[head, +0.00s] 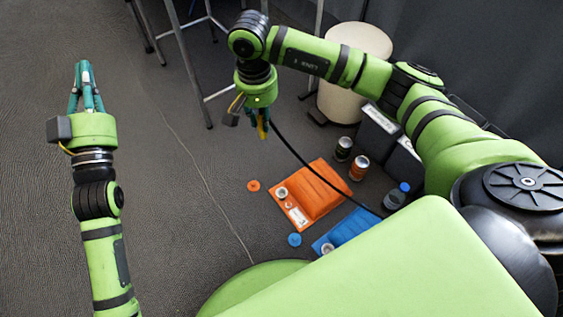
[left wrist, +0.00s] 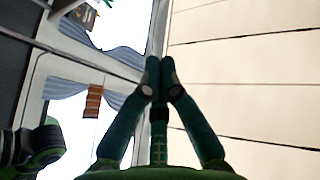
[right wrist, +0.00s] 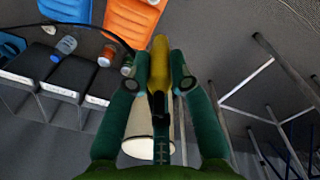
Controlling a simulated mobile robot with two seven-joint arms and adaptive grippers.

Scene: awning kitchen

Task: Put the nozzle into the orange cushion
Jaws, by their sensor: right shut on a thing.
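The yellow nozzle (head: 262,131) is in my right gripper (head: 257,118), above the floor and to the upper left of the orange cushion (head: 322,187). A black hose trails from it. In the right wrist view the nozzle (right wrist: 158,62) sits between the fingertips, and the orange cushion (right wrist: 130,20) shows beyond them, apart from the nozzle. The orange cushion lies flat on the floor with a white label and a round metal fitting near its left end. My left gripper (head: 84,68) is raised far left, its fingertips together and empty, as the left wrist view (left wrist: 158,68) shows.
A blue cushion (head: 352,228) lies beside the orange one. An orange disc (head: 253,186) and a blue disc (head: 294,239) lie nearby. Two cans (head: 359,167), dark boxes and a cream bin (head: 354,98) stand to the right. Stool legs are at the back; the left floor is clear.

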